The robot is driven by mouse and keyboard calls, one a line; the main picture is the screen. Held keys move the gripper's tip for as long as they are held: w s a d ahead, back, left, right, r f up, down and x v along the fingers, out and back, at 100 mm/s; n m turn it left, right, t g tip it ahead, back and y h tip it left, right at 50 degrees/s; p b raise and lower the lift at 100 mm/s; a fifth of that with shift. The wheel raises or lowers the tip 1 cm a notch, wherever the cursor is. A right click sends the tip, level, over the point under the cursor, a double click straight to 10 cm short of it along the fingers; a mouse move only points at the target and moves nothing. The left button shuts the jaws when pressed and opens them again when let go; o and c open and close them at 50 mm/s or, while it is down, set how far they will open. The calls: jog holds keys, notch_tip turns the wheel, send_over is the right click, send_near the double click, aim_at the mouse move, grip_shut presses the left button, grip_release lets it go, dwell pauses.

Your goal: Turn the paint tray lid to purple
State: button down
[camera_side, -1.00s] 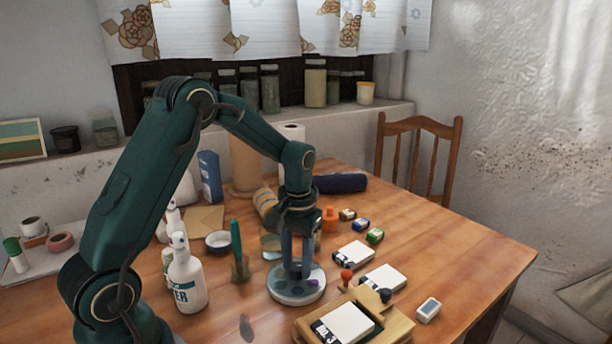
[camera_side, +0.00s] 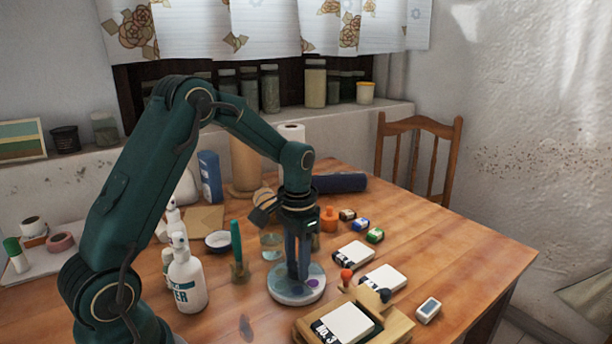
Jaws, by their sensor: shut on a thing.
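The round paint tray (camera_side: 284,294) sits on the wooden table, with a pale rim and a blue-grey lid (camera_side: 317,272) on top. A purple spot (camera_side: 312,283) shows on its front right side. Other colours on it are hard to make out. My gripper (camera_side: 299,276) points straight down over the tray's middle, its fingers shut on the lid. The fingers hide the part of the lid that they hold.
A wooden box with a white card (camera_side: 344,322) stands close at the front right, with white packs (camera_side: 383,278) beyond it. A spray bottle (camera_side: 187,281) and a small pot with a green handle (camera_side: 239,262) stand to the left.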

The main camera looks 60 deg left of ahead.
aim_at(297, 267)
jog(key=c, duration=0.5)
grip_release()
jog(key=shift+r, duration=0.1)
jog(key=shift+d+r, duration=0.1)
jog(key=shift+r, duration=2.4)
